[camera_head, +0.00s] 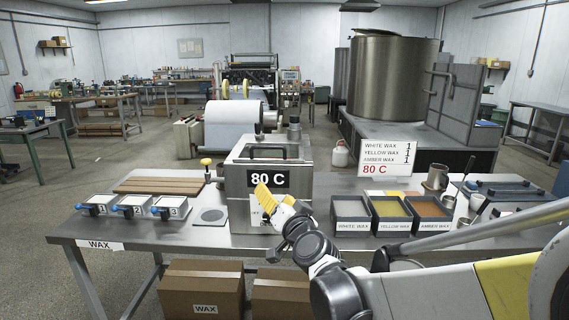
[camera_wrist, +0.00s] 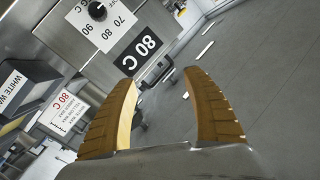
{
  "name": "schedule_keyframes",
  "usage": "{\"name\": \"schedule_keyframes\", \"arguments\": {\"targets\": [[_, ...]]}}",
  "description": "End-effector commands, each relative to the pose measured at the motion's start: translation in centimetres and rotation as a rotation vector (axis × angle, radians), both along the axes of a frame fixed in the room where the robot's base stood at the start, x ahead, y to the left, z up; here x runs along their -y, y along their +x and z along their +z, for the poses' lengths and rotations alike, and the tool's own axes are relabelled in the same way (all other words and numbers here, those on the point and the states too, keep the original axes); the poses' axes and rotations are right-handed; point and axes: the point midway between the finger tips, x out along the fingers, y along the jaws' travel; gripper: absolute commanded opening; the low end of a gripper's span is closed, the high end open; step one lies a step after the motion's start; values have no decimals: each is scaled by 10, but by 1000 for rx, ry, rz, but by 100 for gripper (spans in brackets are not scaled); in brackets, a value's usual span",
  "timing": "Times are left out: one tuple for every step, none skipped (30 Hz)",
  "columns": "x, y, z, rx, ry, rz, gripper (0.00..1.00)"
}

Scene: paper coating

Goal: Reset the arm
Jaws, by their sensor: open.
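My gripper (camera_head: 268,199) has yellow ribbed fingers and is in front of the steel heater box marked 80 C (camera_head: 239,162). In the wrist view the two fingers (camera_wrist: 160,105) stand apart with nothing between them. The box's dial (camera_wrist: 97,11), with 70, 80 and 90 C marks, shows at the top of the wrist view, and its pointer detail is too small to read. My arm reaches in from the lower right, and part of the box's front is hidden behind my gripper.
The steel table (camera_head: 130,229) holds numbered trays (camera_head: 134,206) at left and wax bins (camera_head: 388,213) at right. A sign (camera_head: 386,158) stands behind the bins, with metal cups (camera_head: 437,178) to the right. Cardboard boxes (camera_head: 202,288) are under the table. Air above the table's left side is clear.

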Motion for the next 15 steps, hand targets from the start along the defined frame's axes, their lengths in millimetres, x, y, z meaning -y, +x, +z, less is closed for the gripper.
{"name": "schedule_keyframes", "arguments": {"targets": [[12, -19, 6, -26, -53, 24, 59], [18, -30, 6, -47, -87, 39, 59], [27, -46, 6, -79, -133, 59, 59], [34, -59, 3, -105, -170, 71, 59], [41, -72, 0, -134, -204, 82, 59], [53, -90, -6, -177, -251, 93, 59], [62, -104, -12, -210, -285, 98, 59], [71, -119, -18, -246, -320, 102, 59], [85, -139, -28, -296, -366, 103, 59], [96, -155, -36, -336, -398, 102, 59], [107, -171, -45, -377, -431, 98, 59], [122, -192, -57, -433, -471, 89, 59], [133, -208, -66, -475, -500, 81, 59], [144, -223, -74, -516, -527, 71, 59], [158, -242, -86, -568, -560, 58, 59]]}}
